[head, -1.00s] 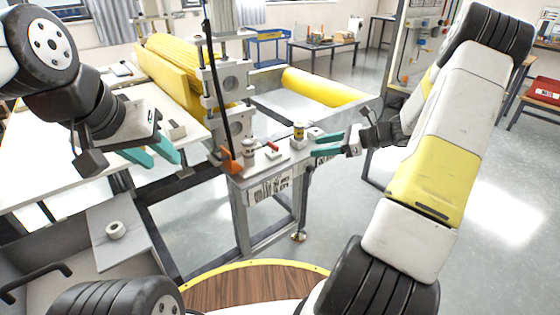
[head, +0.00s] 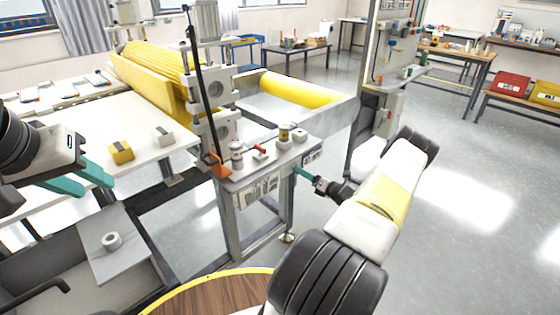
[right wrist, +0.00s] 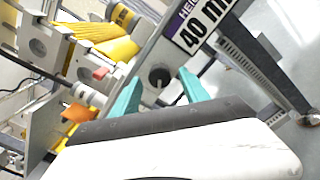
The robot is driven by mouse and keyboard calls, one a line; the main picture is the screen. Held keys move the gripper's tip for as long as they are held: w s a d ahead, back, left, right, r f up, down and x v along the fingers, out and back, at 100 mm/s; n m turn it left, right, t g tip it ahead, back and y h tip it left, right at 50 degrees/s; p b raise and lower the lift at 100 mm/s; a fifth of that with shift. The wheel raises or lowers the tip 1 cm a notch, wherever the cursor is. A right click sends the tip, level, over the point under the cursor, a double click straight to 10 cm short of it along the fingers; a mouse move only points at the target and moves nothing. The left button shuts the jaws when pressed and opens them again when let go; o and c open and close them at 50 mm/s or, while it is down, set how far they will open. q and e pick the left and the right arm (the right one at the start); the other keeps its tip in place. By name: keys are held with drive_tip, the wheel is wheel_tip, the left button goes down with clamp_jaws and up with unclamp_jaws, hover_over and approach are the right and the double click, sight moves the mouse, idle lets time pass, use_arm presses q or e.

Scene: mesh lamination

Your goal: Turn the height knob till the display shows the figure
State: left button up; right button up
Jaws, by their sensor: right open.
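The height display (right wrist: 203,28) reads "40 mm" in the right wrist view, beside part of the word "HEIGHT". The round dark height knob (right wrist: 160,75) sits on the same panel, below and left of the display. My right gripper (right wrist: 161,77) is open, with one teal finger on each side of the knob as seen there; I cannot tell whether they touch it. In the head view my right gripper (head: 298,171) is at the right end of the machine's control box (head: 262,172), and the knob is hidden. My left gripper (head: 90,181) is open and empty at the left.
The machine's yellow rollers (head: 150,75) and posts stand behind the box. Small cylinders (head: 285,133) and a red-handled part (head: 260,150) are on its top. A white table (head: 130,115) with a yellow block (head: 120,152) lies left. A roll (head: 111,241) sits on a grey board. Floor on the right is free.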

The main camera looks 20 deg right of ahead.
drive_tip(key=shift+x, duration=1.45)
clamp_jaws()
drive_tip(key=shift+n, duration=0.3)
